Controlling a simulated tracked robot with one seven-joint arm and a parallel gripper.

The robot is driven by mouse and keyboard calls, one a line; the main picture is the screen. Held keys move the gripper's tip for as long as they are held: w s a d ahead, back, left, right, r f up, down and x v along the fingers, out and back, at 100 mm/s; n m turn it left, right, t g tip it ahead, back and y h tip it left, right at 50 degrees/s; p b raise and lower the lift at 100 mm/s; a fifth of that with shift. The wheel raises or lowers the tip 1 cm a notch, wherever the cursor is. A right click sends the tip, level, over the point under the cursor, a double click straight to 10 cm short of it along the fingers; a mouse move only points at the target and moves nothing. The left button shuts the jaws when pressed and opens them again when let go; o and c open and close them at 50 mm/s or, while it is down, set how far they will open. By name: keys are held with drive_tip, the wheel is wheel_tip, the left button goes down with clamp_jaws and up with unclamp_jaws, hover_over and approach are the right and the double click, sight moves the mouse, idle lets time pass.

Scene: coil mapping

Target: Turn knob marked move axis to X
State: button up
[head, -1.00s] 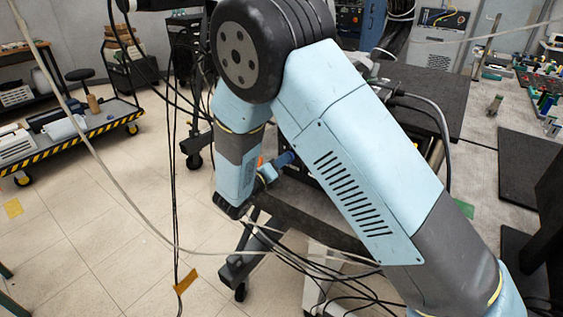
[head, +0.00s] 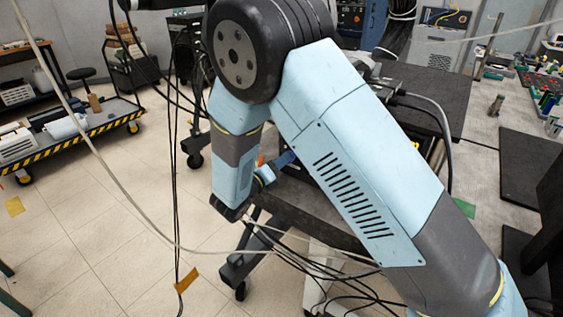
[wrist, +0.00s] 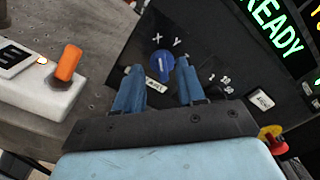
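The blue knob (wrist: 162,65) is on a dark panel in the wrist view, with white letters X and Y above it, X to the left and Y to the right. A white label (wrist: 157,92) below it is partly hidden. My gripper (wrist: 160,65) is open, with one blue finger on each side of the knob. Clear gaps show between the fingers and the knob; I cannot tell how far the tips are from the panel. In the head view my gripper's blue fingers (head: 285,159) are partly hidden, and the knob cannot be seen.
In the wrist view, an orange lever (wrist: 68,62) stands on a white box at left. A lit READY display (wrist: 277,27) is at upper right, and a red and yellow button (wrist: 274,141) is at lower right. Cables (head: 290,255) hang below my arm in the head view.

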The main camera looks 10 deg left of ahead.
drive_tip(key=v, duration=1.2)
drive_tip(key=shift+s, duration=0.25)
drive_tip(key=shift+f, duration=0.15)
